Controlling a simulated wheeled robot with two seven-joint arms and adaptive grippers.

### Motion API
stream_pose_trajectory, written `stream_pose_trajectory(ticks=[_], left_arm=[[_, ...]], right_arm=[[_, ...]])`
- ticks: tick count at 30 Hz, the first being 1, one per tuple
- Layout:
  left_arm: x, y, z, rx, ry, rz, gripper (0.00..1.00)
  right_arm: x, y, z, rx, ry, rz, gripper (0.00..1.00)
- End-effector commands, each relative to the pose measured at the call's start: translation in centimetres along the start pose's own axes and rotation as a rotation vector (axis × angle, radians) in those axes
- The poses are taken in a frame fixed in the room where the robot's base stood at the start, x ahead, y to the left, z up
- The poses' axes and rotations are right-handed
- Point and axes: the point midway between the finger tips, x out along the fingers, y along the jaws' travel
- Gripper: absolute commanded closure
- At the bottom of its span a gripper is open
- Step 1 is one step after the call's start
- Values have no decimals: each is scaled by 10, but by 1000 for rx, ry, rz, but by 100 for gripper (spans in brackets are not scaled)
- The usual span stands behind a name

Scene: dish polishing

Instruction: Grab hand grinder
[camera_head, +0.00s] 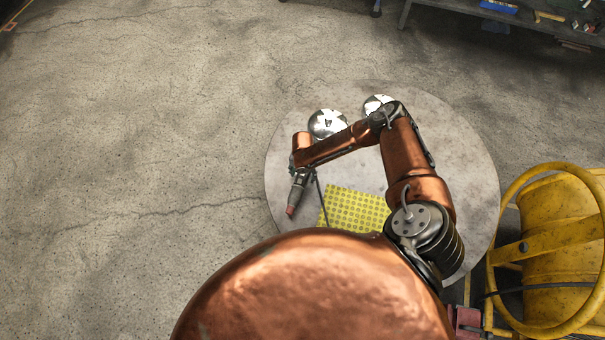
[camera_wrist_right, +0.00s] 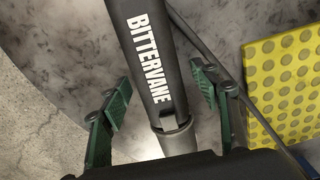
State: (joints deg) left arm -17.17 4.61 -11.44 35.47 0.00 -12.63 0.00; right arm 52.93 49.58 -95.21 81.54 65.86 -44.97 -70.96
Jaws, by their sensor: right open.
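The hand grinder (camera_head: 297,192) lies on the round grey table (camera_head: 460,170), near its left edge, with a reddish end toward the viewer. In the right wrist view its dark body (camera_wrist_right: 150,55), lettered BITTERVANE, runs between the green-padded fingers of my right gripper (camera_wrist_right: 161,80). The fingers are open, one on each side of the body, with gaps visible on both sides. In the head view the wrist largely hides the gripper and the grinder's far end. My left gripper is in neither view.
A yellow dotted pad (camera_head: 354,209) lies right of the grinder, with a thin dark rod (camera_head: 323,203) between them. Two shiny metal dishes (camera_head: 327,123) sit at the table's back. A yellow drum-like machine (camera_head: 556,235) stands at the right. The floor at left is clear.

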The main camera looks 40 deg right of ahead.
Motion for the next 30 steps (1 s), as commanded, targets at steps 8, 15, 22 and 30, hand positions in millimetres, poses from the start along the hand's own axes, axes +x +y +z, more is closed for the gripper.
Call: stream_pose_trajectory(ticks=[8, 15, 22, 30], left_arm=[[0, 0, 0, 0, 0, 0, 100], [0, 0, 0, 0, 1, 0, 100], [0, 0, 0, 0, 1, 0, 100], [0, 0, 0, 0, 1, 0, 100]], right_arm=[[0, 0, 0, 0, 0, 0, 53], [0, 0, 0, 0, 0, 0, 70], [0, 0, 0, 0, 0, 0, 85], [0, 0, 0, 0, 0, 0, 100]])
